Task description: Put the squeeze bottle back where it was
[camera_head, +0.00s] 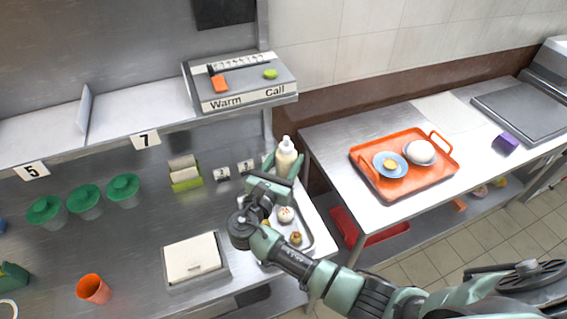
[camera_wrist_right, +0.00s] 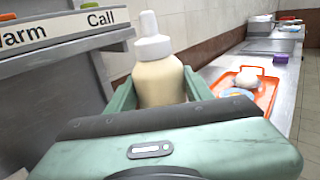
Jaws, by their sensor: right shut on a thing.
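The squeeze bottle (camera_head: 286,160) is cream-coloured with a white cap and nozzle, and stands upright. My right gripper (camera_head: 283,168) is shut on it, with a finger on each side of its body. In the right wrist view the bottle (camera_wrist_right: 158,75) rises between the two green fingers (camera_wrist_right: 160,98), and its lower part is hidden behind the gripper body. The bottle is near the right end of the steel counter; whether its base touches the counter is hidden. My left gripper is not in view.
A tray (camera_head: 307,237) with small round items lies below my right wrist. A white-lidded box (camera_head: 192,258) and green-lidded cups (camera_head: 85,199) stand to the left. The Warm/Call shelf (camera_head: 240,85) overhangs behind. An orange tray (camera_head: 440,168) sits on the right table, across a gap.

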